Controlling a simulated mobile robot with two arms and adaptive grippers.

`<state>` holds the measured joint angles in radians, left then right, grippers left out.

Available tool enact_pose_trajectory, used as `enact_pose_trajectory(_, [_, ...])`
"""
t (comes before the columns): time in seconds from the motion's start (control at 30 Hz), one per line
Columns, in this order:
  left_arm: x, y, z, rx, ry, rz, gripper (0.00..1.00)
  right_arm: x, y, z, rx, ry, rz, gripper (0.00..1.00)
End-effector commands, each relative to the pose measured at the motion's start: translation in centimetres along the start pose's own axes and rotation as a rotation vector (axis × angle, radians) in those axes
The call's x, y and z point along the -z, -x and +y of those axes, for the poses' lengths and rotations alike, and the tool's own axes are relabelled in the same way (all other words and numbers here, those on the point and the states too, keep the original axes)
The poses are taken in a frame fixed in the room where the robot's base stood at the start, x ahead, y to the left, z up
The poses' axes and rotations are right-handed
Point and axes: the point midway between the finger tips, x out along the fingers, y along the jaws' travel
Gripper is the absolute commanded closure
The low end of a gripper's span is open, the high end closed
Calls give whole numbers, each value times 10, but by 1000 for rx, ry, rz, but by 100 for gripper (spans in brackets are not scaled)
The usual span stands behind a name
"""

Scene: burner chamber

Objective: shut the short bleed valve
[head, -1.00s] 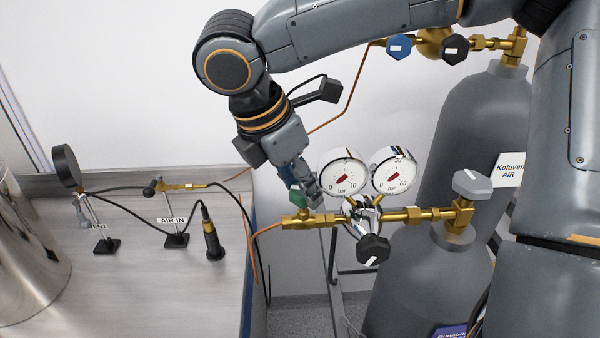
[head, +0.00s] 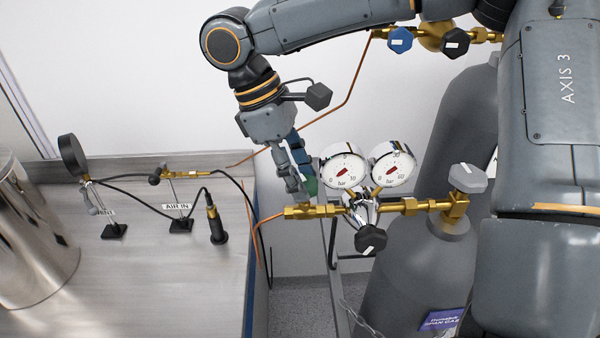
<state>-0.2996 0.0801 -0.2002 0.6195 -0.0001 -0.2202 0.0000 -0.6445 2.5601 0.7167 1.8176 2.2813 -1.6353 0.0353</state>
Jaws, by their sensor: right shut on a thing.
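My right gripper (head: 300,187) reaches down to the left end of the lower cylinder's brass outlet line (head: 322,211). No label here names the short bleed valve. My left gripper is not in view.
Two round gauges (head: 343,170) and a black knob (head: 370,239) sit close to the right of the gripper. A grey knob (head: 468,178) tops the lower cylinder (head: 415,285). The bench (head: 150,285) on the left holds a steel vessel (head: 35,240) and hoses.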

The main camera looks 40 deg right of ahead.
Motion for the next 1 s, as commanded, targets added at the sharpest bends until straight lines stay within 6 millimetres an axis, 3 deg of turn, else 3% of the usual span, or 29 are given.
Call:
enact_pose_trajectory(0.3, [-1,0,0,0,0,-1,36,0,-1,1,51,-114,0,90])
enact_pose_trajectory(0.87, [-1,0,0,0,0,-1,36,0,-2,1,61,-137,1,90])
enact_pose_trajectory(0.9, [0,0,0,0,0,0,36,0,-2,1,61,-136,1,51])
enact_pose_trajectory(1.0, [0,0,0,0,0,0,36,0,-1,1,61,-136,1,36])
